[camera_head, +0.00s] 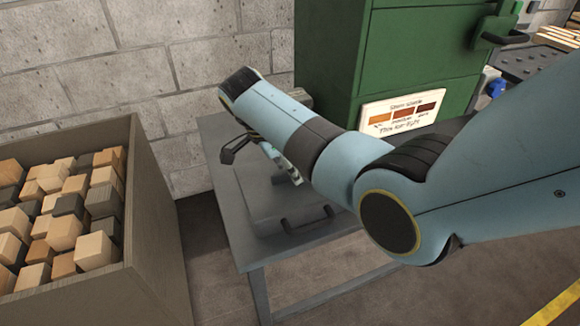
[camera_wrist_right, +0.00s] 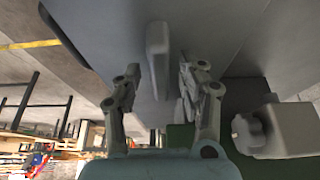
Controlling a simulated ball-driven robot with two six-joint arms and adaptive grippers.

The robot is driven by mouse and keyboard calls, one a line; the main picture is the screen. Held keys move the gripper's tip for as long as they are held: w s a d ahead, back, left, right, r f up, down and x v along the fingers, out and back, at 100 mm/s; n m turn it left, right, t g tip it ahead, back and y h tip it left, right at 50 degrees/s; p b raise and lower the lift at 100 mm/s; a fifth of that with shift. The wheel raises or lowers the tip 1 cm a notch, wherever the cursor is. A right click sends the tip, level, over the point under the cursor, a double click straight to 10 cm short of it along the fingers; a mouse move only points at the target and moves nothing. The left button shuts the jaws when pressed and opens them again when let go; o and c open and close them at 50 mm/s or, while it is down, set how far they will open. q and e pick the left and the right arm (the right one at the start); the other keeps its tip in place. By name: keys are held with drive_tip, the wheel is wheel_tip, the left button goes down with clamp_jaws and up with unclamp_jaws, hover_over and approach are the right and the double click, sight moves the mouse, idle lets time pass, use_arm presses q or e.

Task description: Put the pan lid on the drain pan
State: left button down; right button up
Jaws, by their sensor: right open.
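A flat grey piece with a raised bar handle (camera_head: 308,218), which looks like the pan lid, lies on the grey table in the head view. My right gripper (camera_head: 262,160) is above the table, left of this handle in the picture, with its fingers spread. In the right wrist view the open right gripper (camera_wrist_right: 160,95) has a grey upright bar (camera_wrist_right: 157,55) between and beyond its fingers, with no visible grip on it. I cannot tell whether this bar is the same handle. The drain pan is not clearly recognisable; my right arm hides part of the table. My left gripper is out of view.
A green cabinet (camera_head: 335,50) with a sign (camera_head: 402,112) stands behind the table (camera_head: 225,165). A large bin (camera_head: 150,215) of wooden blocks is at the left. A grey knobbed fitting (camera_wrist_right: 270,130) is right of the gripper in the wrist view. Floor shows between bin and table.

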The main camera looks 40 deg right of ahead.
drive_tip(key=shift+r, duration=0.3)
drive_tip(key=p+v, duration=0.1)
drive_tip(key=v, duration=1.1)
drive_tip(key=shift+r+p, duration=0.2)
drive_tip(key=shift+p, duration=0.1)
